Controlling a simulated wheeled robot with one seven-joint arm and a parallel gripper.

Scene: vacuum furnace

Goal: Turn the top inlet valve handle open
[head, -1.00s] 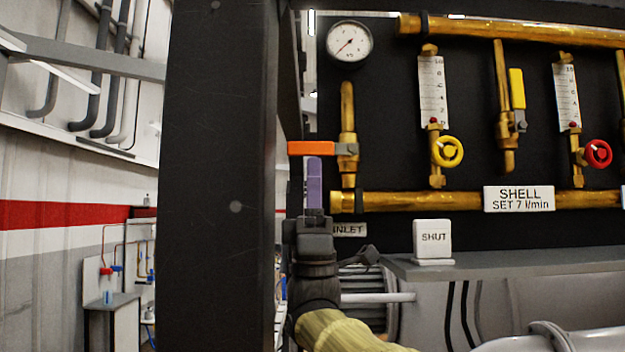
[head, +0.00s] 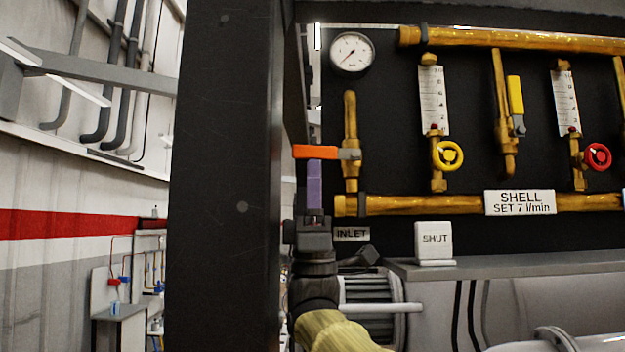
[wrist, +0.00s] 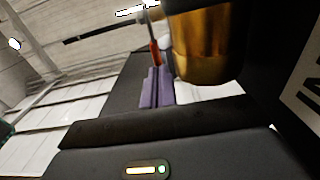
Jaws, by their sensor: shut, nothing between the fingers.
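The inlet valve handle is an orange lever (head: 316,152) on a brass valve (head: 350,170) above the INLET label (head: 351,234). The lever points left, crosswise to the upright brass pipe. My gripper (head: 314,168) is upright with its purple fingers shut and empty. In the head view the fingertips reach the lever's lower edge near its left part; whether they touch cannot be told. In the wrist view the orange lever (wrist: 155,52) stands just beyond the purple fingers (wrist: 156,90), with a large brass part (wrist: 205,45) to the right.
A thick dark post (head: 222,180) stands close on the left of my gripper. A grey ledge (head: 500,268) with a SHUT sign (head: 434,240) is on the right. A gauge (head: 351,53), a yellow handwheel (head: 447,155) and a red handwheel (head: 597,157) are on the black panel.

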